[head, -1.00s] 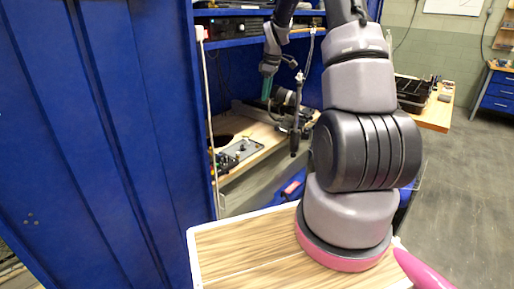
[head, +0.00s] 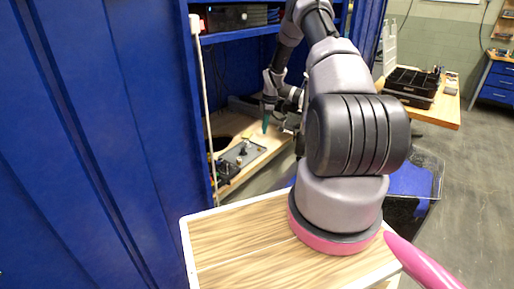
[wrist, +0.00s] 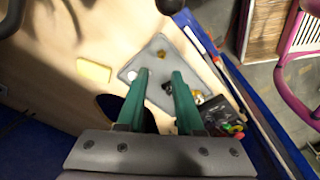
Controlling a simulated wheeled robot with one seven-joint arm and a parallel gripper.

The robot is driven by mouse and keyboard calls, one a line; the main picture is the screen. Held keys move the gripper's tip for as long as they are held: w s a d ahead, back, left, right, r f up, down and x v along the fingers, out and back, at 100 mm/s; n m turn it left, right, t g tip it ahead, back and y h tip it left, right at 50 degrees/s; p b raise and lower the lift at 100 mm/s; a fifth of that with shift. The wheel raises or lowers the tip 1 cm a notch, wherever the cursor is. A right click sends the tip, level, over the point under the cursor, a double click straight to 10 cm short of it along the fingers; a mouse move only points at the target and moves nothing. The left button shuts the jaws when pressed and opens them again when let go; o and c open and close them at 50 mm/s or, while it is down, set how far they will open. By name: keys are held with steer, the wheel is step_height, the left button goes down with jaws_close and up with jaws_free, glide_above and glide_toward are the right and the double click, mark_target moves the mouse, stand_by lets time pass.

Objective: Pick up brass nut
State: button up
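My gripper (wrist: 160,76) is open, its two green fingers apart with nothing between them. In the wrist view it hangs above a grey plate (wrist: 151,49) on the wooden shelf. A small brass-coloured piece (wrist: 161,56) lies on the plate just beyond the fingertips; it may be the brass nut. Another shiny brass-coloured piece (wrist: 197,97) shows right of the right finger, and I cannot tell which is the nut. In the head view my gripper (head: 266,126) is over the shelf behind the grey plate (head: 243,153), where the brass pieces are too small to make out.
A pale yellow block (wrist: 94,70) lies left of the plate. A dark hole (wrist: 113,106) in the shelf is partly hidden by the left finger. A dark box with coloured knobs (wrist: 226,117) sits at the right. Blue cabinet walls (head: 100,140) stand close by.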

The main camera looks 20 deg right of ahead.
glide_toward(259, 151)
steer(key=shift+w+d+f, duration=0.2)
steer(key=shift+w+f, duration=0.35)
steer(key=shift+f, duration=0.35)
steer(key=f, duration=0.2)
steer(key=a+f, duration=0.1)
steer(key=f, duration=0.2)
steer(key=shift+a+f, duration=0.1)
steer(key=shift+a, duration=0.05)
jaws_close()
